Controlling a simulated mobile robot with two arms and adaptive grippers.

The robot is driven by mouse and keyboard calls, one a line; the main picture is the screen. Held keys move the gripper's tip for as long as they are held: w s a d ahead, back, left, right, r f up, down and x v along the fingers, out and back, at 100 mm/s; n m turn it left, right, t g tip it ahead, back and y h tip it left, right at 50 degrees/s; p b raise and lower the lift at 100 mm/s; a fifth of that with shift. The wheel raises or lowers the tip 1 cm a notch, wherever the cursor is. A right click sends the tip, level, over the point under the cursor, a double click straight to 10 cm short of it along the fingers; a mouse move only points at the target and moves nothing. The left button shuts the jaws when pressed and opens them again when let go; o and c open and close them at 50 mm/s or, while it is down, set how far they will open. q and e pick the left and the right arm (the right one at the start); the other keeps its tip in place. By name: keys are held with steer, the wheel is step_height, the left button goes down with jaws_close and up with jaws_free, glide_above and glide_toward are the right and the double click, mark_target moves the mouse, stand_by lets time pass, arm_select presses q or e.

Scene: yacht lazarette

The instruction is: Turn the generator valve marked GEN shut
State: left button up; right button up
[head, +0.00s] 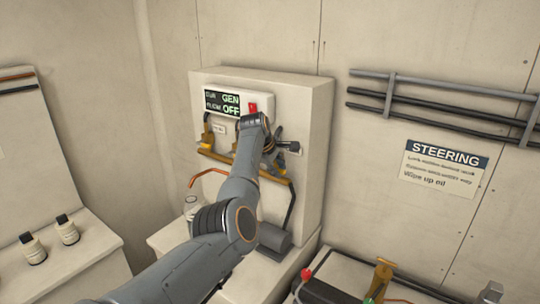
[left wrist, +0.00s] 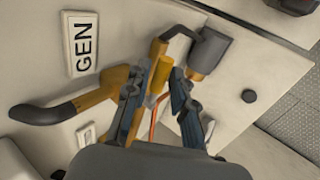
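The GEN label (left wrist: 81,43) is a white plate with dark letters, turned sideways in the left wrist view. Beside it is a valve lever with a dark grip (left wrist: 40,114) and a brass-coloured stem that runs behind my left gripper's nearer finger. My left gripper (left wrist: 158,108) has its two fingers apart, with a brass fitting (left wrist: 161,74) visible between and beyond them. I cannot tell whether a finger touches the lever. In the head view my left arm reaches to the valve panel (head: 305,105) and hides much of this valve. My right gripper is out of view.
A display (head: 222,103) on the panel reads GEN and OFF, with a red switch (head: 253,108) beside it. Another valve lever (head: 207,130) stands upright at the left. Bottles (head: 66,230) stand on the left bench. A STEERING sign (head: 444,168) and dark pipes (head: 440,100) are on the right wall.

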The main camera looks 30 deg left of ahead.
arm_select(q)
steer(key=v, duration=1)
steer(key=shift+s+r, duration=0.25)
